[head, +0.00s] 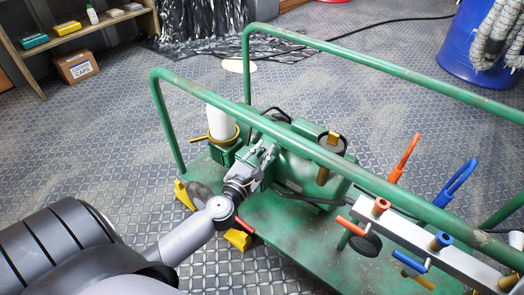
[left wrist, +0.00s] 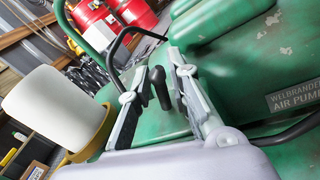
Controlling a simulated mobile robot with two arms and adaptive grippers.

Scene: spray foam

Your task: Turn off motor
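The green motor and pump unit (head: 300,155) sits on a green wheeled cart (head: 290,240). Its label, partly cut off, reads "AIR PUMP" (left wrist: 297,99) in the left wrist view. My left gripper (head: 264,158) reaches over the cart to the near side of the motor. In the left wrist view the two fingers of my left gripper (left wrist: 158,68) are spread apart. A short black lever (left wrist: 161,88) on the green housing shows between them, close to the fingers. I cannot tell if either finger touches it. My right gripper is in neither view.
A white cylinder (head: 222,122) stands left of the motor. Green cart rails (head: 330,155) run close above the motor. A manifold with orange and blue handles (head: 430,240) is at the right. A blue drum (head: 475,45) stands behind.

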